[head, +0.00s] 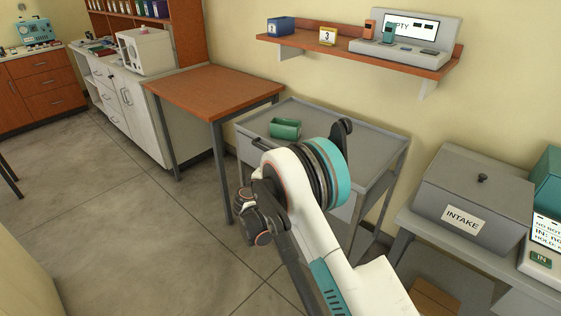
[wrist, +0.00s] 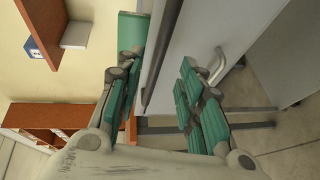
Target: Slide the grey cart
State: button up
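The grey cart (head: 380,150) stands in the middle of the head view, between a wooden-topped table and the intake bench. My gripper's fingers cannot be made out in the head view. In the wrist view my gripper (wrist: 160,62) has its green-padded fingers apart.
The wooden-topped table (head: 213,90) stands close on the cart's left. The grey INTAKE box (head: 473,196) sits on a bench at right. A wall shelf (head: 358,48) hangs above the cart. The floor (head: 110,220) at left front is clear.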

jog(key=b+x, duration=0.2)
jog(key=x, duration=0.6)
jog(key=shift+w+d, duration=0.1)
jog(key=shift+w, duration=0.2)
jog(key=shift+c, duration=0.6)
grip_shut()
